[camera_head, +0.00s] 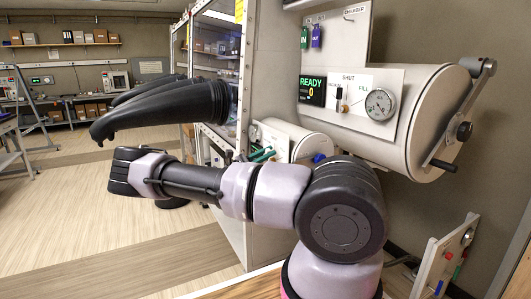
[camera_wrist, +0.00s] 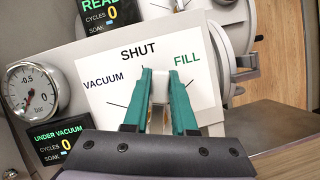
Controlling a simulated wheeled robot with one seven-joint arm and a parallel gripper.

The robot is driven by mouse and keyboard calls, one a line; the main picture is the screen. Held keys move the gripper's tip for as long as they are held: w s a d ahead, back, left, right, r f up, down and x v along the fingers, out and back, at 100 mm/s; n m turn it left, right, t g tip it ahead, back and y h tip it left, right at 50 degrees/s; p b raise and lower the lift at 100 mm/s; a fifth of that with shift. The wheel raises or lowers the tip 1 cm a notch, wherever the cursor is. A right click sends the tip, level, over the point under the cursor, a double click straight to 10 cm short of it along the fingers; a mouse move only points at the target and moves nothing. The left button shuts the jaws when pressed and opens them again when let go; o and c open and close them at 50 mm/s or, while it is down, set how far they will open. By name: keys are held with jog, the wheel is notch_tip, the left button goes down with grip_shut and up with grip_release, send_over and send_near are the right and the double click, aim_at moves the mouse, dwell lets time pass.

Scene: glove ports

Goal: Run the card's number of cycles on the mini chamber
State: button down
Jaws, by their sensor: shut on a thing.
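The mini chamber (camera_head: 309,145) is a small pale cylinder below the large chamber, partly hidden by my arm. My gripper's teal fingers (camera_head: 262,155) are at its front. In the wrist view my gripper (camera_wrist: 160,75) is shut on a white valve handle (camera_wrist: 160,88), seen between the fingers below the word SHUT. The valve plate (camera_wrist: 110,75) has VACUUM at left and FILL at right. The mini chamber's display (camera_wrist: 62,147) reads UNDER VACUUM, cycles 0. Its gauge (camera_wrist: 35,90) shows a -0.5 mark; I cannot read the needle. I cannot make out a card with a cycle number.
The large chamber (camera_head: 400,125) above has a crank (camera_head: 463,125) and a display (camera_head: 312,91) reading READY, 0. Tags (camera_head: 310,37) hang on the board. Black gloves (camera_head: 165,105) stick out at left. A small panel (camera_head: 445,258) stands at lower right.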

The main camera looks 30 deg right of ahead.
jog(key=m, duration=0.1)
jog(key=s+m+g, duration=0.1)
jog(key=m, duration=0.1)
jog(key=f+m+g+y, duration=0.1)
jog(key=m, duration=0.1)
jog(key=shift+s, duration=0.2)
jog(key=shift+s+f+m+g+y, duration=0.2)
jog(key=shift+f+m+g+y, duration=0.1)
jog(key=shift+m, duration=0.6)
jog(key=shift+s+f+m+g+y, duration=0.15)
jog(key=shift+s+m+g+y, duration=0.15)
jog(key=shift+m, duration=0.6)
jog(key=shift+s+f+m+g+y, duration=0.15)
jog(key=shift+f+m+g+y, duration=0.15)
jog(key=shift+m, duration=0.6)
jog(key=c, duration=0.7)
grip_release()
jog(key=v, duration=1)
jog(key=shift+w+a, duration=0.1)
jog(key=shift+a, duration=0.25)
